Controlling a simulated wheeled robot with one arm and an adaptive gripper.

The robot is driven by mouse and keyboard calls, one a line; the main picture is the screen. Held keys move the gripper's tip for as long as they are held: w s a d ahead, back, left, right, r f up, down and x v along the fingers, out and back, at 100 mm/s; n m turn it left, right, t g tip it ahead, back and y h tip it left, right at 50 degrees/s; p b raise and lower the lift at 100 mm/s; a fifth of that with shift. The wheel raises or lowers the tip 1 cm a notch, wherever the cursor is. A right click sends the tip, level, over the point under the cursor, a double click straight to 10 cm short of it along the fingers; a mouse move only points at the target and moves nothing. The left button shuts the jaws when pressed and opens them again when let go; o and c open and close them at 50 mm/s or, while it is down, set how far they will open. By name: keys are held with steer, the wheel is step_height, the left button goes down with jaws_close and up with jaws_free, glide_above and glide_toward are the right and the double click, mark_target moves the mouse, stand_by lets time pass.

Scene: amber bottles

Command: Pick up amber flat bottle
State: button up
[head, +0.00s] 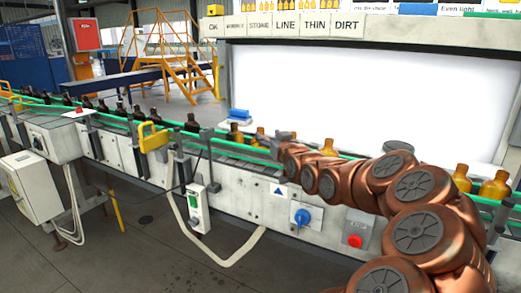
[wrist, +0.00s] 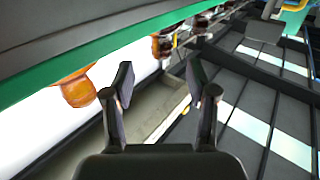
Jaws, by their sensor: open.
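Several amber bottles stand along the conveyor in the head view. One amber bottle (head: 235,133) and another amber bottle (head: 260,136) are just left of my gripper (head: 274,143). A further amber bottle (head: 328,148) shows behind my arm. I cannot tell which is the flat one. In the wrist view my gripper (wrist: 160,84) is open, with nothing between its fingers. One amber bottle (wrist: 77,89) is left of the left finger, partly cut off by the green rail. Darker bottles (wrist: 161,45) show beyond the fingertips.
The conveyor has green guide rails (head: 109,116) along its edge. More amber bottles (head: 494,185) stand at the far right, and dark bottles (head: 192,123) at the left. A bright white panel (head: 300,90) is behind the belt. A blue-handled item (head: 239,115) sits near its left end.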

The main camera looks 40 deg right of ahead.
mark_target(262, 132)
steer(key=shift+p+x, duration=0.8)
steer(key=shift+x, duration=1.75)
steer(key=shift+a+f, duration=0.1)
steer(key=shift+f, duration=0.05)
steer(key=shift+c, duration=0.2)
jaws_close()
